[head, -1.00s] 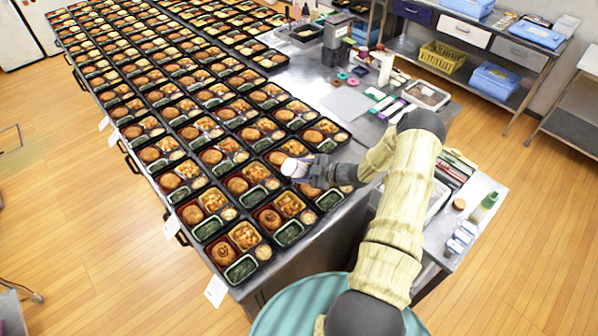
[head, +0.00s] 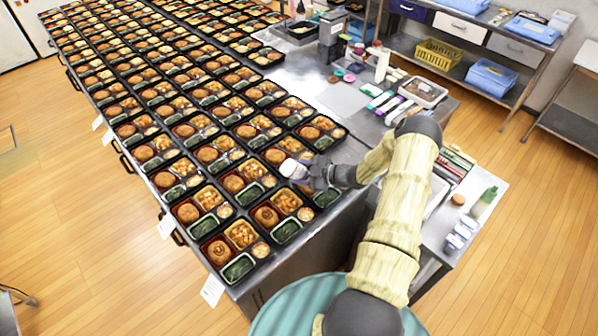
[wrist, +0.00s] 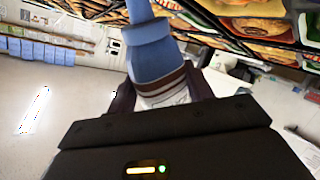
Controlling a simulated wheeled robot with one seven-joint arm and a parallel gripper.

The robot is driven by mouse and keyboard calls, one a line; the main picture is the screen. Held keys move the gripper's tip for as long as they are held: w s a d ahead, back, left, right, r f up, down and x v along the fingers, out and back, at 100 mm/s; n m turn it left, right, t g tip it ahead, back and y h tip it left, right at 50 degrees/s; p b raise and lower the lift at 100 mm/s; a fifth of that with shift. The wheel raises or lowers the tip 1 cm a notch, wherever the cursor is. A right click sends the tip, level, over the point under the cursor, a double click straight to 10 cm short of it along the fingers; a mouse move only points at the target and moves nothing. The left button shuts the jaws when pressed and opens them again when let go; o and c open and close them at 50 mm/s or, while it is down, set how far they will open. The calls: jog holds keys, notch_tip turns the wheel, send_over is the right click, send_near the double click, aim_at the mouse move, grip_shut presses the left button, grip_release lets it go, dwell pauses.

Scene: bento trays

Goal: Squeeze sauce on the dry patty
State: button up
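My gripper (head: 318,175) is shut on a sauce bottle with a whitish end (head: 293,169), held above the trays at the table's near right edge. In the wrist view the bottle (wrist: 152,50) looks blue with a brown band, and it leans between the dark fingers. Its tip runs out at the top of that view. Round brown patties sit in the trays beside and beyond the bottle. The nearest patties (head: 218,252) and (head: 266,216) seem to carry a darker mark on top. Which patty is dry I cannot tell at this size.
Rows of black bento trays (head: 240,268) cover the long steel table. Bottles, tubs and a cutting board (head: 343,98) lie at its right. A side table (head: 440,240) with a green bottle (head: 484,202) stands right of my arm. The wooden floor at left is open.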

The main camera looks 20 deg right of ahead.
jog(key=shift+c, duration=0.5)
jog(key=c, duration=0.3)
jog(key=shift+w+a, duration=0.1)
jog(key=shift+w, duration=0.15)
jog(key=shift+w, duration=0.2)
jog(key=shift+s, duration=0.2)
jog(key=shift+s+d, duration=0.25)
jog(key=shift+s, duration=0.4)
jog(key=o, duration=0.4)
